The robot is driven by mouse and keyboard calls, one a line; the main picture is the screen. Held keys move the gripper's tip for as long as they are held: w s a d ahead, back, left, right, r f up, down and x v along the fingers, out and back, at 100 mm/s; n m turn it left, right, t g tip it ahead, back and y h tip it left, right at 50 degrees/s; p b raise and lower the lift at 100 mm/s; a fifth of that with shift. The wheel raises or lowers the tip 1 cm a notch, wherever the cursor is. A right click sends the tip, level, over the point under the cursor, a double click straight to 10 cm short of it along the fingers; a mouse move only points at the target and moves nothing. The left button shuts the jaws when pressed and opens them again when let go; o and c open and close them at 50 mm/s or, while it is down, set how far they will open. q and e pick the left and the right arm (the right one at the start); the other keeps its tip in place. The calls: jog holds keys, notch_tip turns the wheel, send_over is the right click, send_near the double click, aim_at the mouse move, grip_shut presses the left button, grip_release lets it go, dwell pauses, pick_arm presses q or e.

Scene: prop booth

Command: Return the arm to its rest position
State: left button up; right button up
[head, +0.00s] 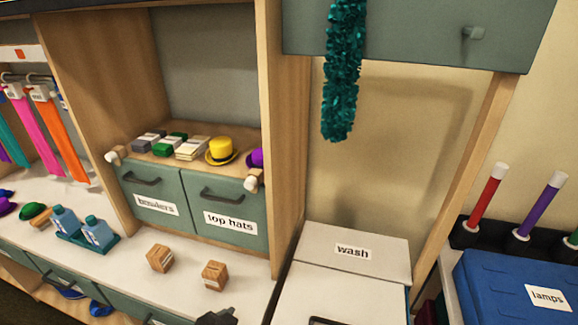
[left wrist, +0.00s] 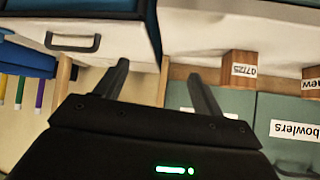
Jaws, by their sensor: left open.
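My left gripper (left wrist: 162,80) shows in the left wrist view with its two dark fingers spread apart. Nothing is between them. That view is upside down, with a wooden block marked 07/25 (left wrist: 238,70) beyond and to the right of the fingers, apart from them. In the head view a small dark piece, likely part of my left gripper, shows at the bottom edge in front of the counter, left of the wash bin (head: 340,300). The rest of the arm is hidden below the frame. My right gripper is in neither view.
Two wooden blocks (head: 160,258) (head: 214,275) stand on the white counter (head: 130,285). Bottles (head: 98,232) stand in a tray to the left. The bowlers drawer (head: 155,203) and top hats drawer (head: 230,217) are shut. A teal garland (head: 342,75) hangs above; a blue lamps case (head: 500,285) is right.

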pick_arm(q)
jog(key=s+a+f+n+g+y, duration=0.2)
jog(key=s+a+f+g, duration=0.15)
jog(key=s+a, duration=0.45)
jog(key=s+a+f+n+g+y, duration=0.2)
jog(key=s+a+f, duration=0.3)
jog(key=s, duration=0.4)
notch_tip(320, 180, down, 27)
jog(key=s, duration=0.2)
jog(key=s+a+f+g, duration=0.2)
jog(key=s+a+f, duration=0.1)
jog(key=s+f, duration=1)
jog(key=shift+s+a+y, duration=0.15)
jog(key=shift+s+y, duration=0.15)
jog(key=shift+s, duration=0.4)
jog(key=shift+o, duration=0.4)
jog(key=shift+s+a+f, duration=0.1)
jog(key=shift+s+f, duration=0.15)
jog(key=shift+s, duration=0.3)
jog(key=shift+c, duration=0.3)
